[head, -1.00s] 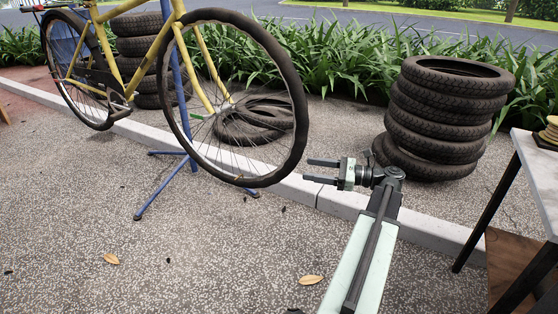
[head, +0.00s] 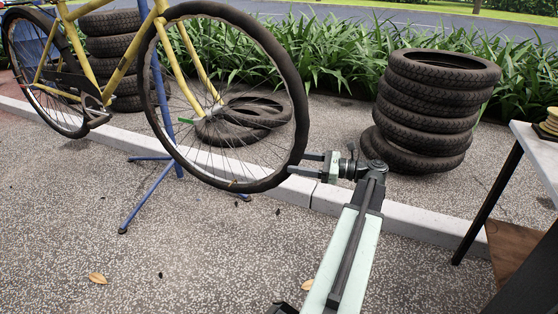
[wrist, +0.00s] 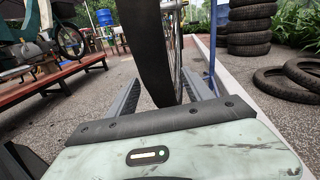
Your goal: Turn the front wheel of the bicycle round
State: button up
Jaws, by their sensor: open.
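The yellow bicycle (head: 123,73) is held up on a blue stand (head: 152,190). Its front wheel (head: 297,124), with a dark tyre and thin spokes, hangs clear of the ground in the head view. My gripper (head: 297,165) is open at the wheel's lower right edge, its fingers pointing left at the tyre. In the wrist view the tyre (wrist: 148,50) stands upright between the two open fingers (wrist: 165,95). I cannot tell whether either finger touches it.
A stack of tyres (head: 425,110) stands on the right behind a pale kerb (head: 405,214). More tyres (head: 245,118) lie flat behind the wheel. A table (head: 540,150) is at the right edge. The paving in front is clear apart from leaves.

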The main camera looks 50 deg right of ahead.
aim_at(282, 162)
jog(key=x, duration=0.5)
jog(key=shift+w+a, duration=0.15)
jog(key=shift+w, duration=0.1)
grip_shut()
